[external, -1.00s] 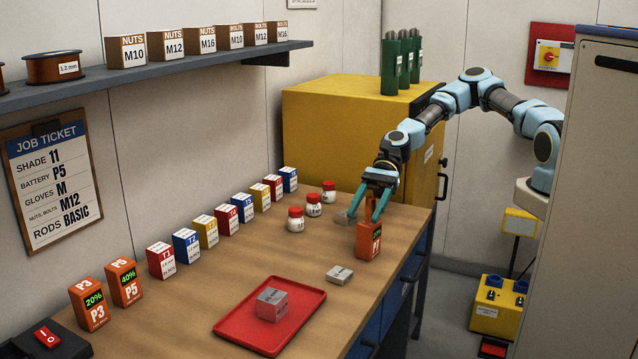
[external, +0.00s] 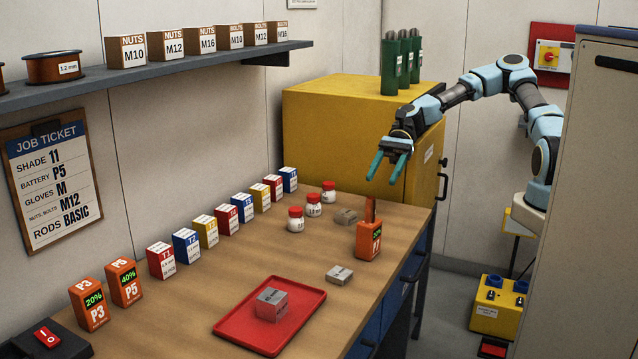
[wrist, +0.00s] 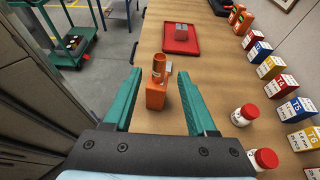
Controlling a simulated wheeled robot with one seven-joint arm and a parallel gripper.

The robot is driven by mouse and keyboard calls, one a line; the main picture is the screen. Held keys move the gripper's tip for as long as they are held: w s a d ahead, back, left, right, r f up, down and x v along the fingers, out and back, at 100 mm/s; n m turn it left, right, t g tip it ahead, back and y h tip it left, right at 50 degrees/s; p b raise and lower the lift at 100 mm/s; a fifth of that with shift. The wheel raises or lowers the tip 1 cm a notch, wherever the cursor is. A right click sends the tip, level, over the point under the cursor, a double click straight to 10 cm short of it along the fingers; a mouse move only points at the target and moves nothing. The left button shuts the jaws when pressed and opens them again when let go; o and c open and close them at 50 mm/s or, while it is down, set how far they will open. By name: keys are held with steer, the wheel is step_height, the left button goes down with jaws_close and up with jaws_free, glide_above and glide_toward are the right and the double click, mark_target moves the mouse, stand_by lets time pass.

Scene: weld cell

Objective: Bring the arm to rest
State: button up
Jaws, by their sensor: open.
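My gripper (external: 387,168) has two teal fingers. It is open and empty, held in the air above the far right end of the workbench (external: 200,290). In the external view an orange battery (external: 369,240) stands upright on the bench, below and apart from the fingers. In the wrist view the gripper (wrist: 160,95) also shows open, with the orange battery (wrist: 156,95) seen between and beyond its fingers. My arm reaches in from the right, bent upward at its middle.
A yellow cabinet (external: 330,125) with green canisters (external: 390,65) on top stands behind the gripper. Jars (external: 296,219), small grey blocks (external: 339,275), a row of coloured boxes (external: 187,246) and a red tray (external: 235,325) holding a grey block occupy the bench.

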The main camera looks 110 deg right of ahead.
steer(key=w+a+f+n+g+h+b, duration=0.1)
steer(key=w+f+n+g+h, duration=0.15)
steer(key=n, duration=0.35)
steer(key=w+f+n+g+h+b, duration=0.1)
steer(key=f+n+g+h, duration=0.15)
steer(key=n, duration=0.35)
steer(key=w+a+r+n+g+h+p, duration=0.1)
steer(key=w+a+r+n+h, duration=0.15)
steer(key=a+r+n, duration=0.4)
steer(key=w+a+r+n+g+h, duration=0.1)
steer(key=w+a+r+n+h, duration=0.2)
steer(key=n, duration=0.7)
steer(key=s+a+f+m, duration=0.1)
steer(key=s+a+f, duration=0.3)
steer(key=s, duration=0.2)
steer(key=s+a+f+m+p, duration=0.1)
steer(key=s+a+f, duration=0.3)
steer(key=s, duration=0.3)
steer(key=shift+s+a+m+g+y, duration=0.25)
steer(key=shift+m+g+y, duration=0.1)
steer(key=shift+g+y, duration=0.1)
